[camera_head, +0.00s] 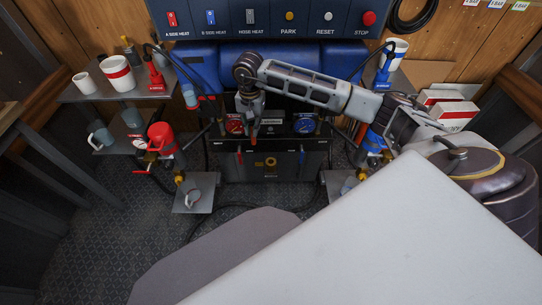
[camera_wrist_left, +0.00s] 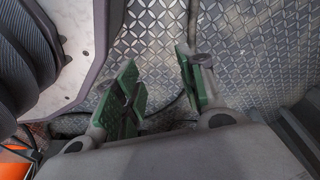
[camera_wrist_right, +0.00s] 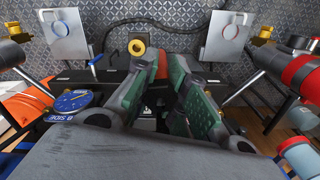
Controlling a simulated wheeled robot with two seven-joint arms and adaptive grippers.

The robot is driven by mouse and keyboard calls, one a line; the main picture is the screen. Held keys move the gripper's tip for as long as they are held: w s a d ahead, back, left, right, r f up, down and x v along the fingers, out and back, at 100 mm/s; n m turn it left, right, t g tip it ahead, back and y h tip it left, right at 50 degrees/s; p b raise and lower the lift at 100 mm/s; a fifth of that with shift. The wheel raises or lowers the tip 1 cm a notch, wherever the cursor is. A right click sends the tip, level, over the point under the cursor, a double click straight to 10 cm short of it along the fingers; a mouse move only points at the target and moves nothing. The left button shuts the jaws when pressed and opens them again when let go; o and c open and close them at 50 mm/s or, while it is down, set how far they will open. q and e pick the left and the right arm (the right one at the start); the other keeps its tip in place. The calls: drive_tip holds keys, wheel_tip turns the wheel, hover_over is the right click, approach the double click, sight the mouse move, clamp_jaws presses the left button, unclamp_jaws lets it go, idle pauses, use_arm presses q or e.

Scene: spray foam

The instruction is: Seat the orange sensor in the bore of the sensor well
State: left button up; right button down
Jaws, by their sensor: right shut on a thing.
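My right gripper (camera_head: 253,122) hangs in front of the machine between its two gauges. In the right wrist view its green-padded fingers (camera_wrist_right: 168,82) are shut on a slim orange-red piece, the orange sensor (camera_wrist_right: 162,66). Its tip shows below the fingers in the head view (camera_head: 254,134); the fingers hide most of it. A gold ring with a dark hole (camera_wrist_right: 137,47), perhaps the sensor well, is apart from the sensor; it also shows low on the black front in the head view (camera_head: 265,162). My left gripper (camera_wrist_left: 160,82) is open and empty over the patterned floor.
The black panel carries a red gauge (camera_head: 234,124) and a blue gauge (camera_head: 304,125). A red-topped canister (camera_head: 161,136) stands at left, a blue-banded one (camera_head: 374,140) at right. Metal plates (camera_head: 195,192) flank the machine low down. Cups sit on the left shelf (camera_head: 97,92).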

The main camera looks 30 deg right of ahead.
use_arm(q)
drive_tip(key=w+d+r+b, duration=0.1)
drive_tip(key=d+r+b, duration=0.1)
drive_tip(key=r, duration=0.5)
drive_tip(key=w+d+r+h+b, duration=0.1)
drive_tip(key=d+r+b, duration=0.1)
drive_tip(key=r+b, duration=0.3)
drive_tip(key=w+d+r+t+b, duration=0.1)
drive_tip(key=r+b, duration=0.3)
drive_tip(key=r, duration=0.6)
drive_tip(key=shift+w+d+r+h, duration=0.3)
drive_tip(key=shift+w+d, duration=0.25)
drive_tip(key=shift+d, duration=0.25)
use_arm(e)
drive_tip(key=d+f+m, duration=0.7)
drive_tip(key=f+m, duration=0.5)
drive_tip(key=shift+d+f, duration=0.2)
drive_tip(key=shift+d, duration=0.1)
drive_tip(key=shift+s, duration=0.1)
use_arm(q)
drive_tip(key=f, duration=0.1)
drive_tip(key=f+b, duration=0.1)
drive_tip(key=d+f+b, duration=0.1)
drive_tip(key=shift+w+d+f+t+h, duration=0.1)
drive_tip(key=shift+w+f+t+h, duration=0.2)
drive_tip(key=shift+w+t, duration=0.1)
use_arm(e)
wheel_tip(320, 180, down, 6)
drive_tip(key=shift+f, duration=0.15)
